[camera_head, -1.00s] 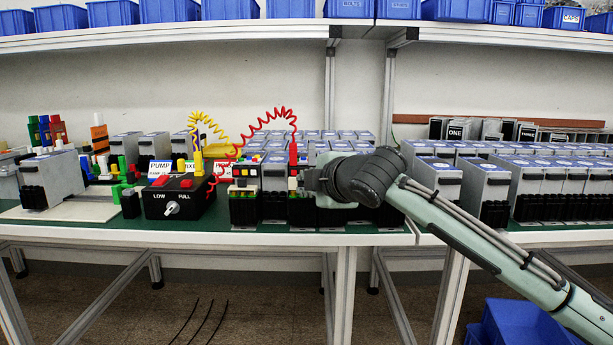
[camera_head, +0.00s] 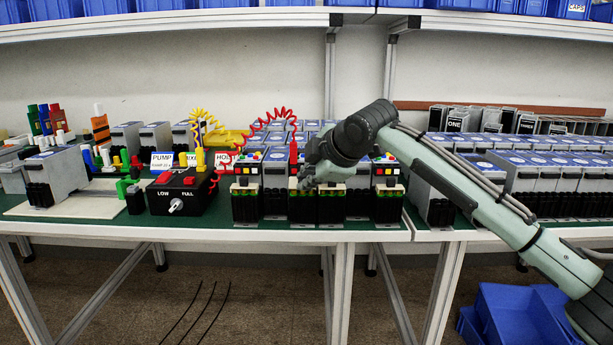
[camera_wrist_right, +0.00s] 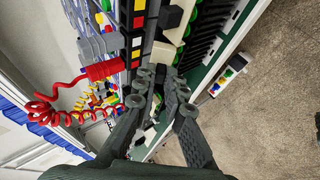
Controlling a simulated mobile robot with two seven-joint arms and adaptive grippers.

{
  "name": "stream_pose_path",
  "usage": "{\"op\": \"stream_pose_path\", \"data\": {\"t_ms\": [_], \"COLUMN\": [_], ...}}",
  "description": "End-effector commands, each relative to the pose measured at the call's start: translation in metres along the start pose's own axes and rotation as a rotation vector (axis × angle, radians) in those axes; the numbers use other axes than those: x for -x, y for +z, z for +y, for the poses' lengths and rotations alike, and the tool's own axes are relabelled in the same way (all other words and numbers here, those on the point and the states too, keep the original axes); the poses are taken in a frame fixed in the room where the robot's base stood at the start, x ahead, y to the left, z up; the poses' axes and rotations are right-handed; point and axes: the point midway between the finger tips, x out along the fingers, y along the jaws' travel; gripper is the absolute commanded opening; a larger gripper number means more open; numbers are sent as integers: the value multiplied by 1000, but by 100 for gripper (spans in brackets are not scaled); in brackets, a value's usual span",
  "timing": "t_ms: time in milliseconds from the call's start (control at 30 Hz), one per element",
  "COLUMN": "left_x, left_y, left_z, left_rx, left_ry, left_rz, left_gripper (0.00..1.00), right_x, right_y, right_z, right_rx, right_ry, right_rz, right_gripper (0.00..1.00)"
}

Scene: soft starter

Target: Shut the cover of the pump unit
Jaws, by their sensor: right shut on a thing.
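Several dark units with pale covers and green terminals stand in a row at the table's front edge. The leftmost unit (camera_head: 246,205) has a pale cover strip across its front. The PUMP sign (camera_head: 161,159) stands left of this row, behind the black control box; I cannot tell which unit is the pump unit. My right gripper (camera_head: 308,182) is at the front of the second unit from the left and partly hides it. In the right wrist view its fingertips (camera_wrist_right: 165,82) are closed together at a pale cover (camera_wrist_right: 162,54). My left gripper is not in view.
The black control box (camera_head: 180,192) with a LOW/FULL knob stands left of the units. A coiled red cable (camera_head: 268,118) arches behind them. More grey units (camera_head: 528,180) crowd the right table. Blue bins (camera_head: 510,315) are on the floor at right.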

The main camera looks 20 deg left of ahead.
Motion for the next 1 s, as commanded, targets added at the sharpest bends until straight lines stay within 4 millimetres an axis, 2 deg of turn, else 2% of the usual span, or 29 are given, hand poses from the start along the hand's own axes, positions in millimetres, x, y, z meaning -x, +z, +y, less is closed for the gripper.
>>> {"op": "stream_pose_path", "data": {"t_ms": [300,833,867,1000], "left_x": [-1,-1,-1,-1], "left_y": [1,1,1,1], "left_z": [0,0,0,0], "left_rx": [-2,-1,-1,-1], "left_ry": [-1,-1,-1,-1], "left_rz": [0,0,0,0], "left_gripper": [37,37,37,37], "right_x": [-2,-2,-2,-2], "right_y": [1,1,1,1], "right_z": [4,4,4,4], "right_rx": [-47,-56,-56,-56], "right_ry": [-114,-136,-136,-135], "right_rz": [-1,0,0,0], "right_gripper": [0,0,11,29]}}
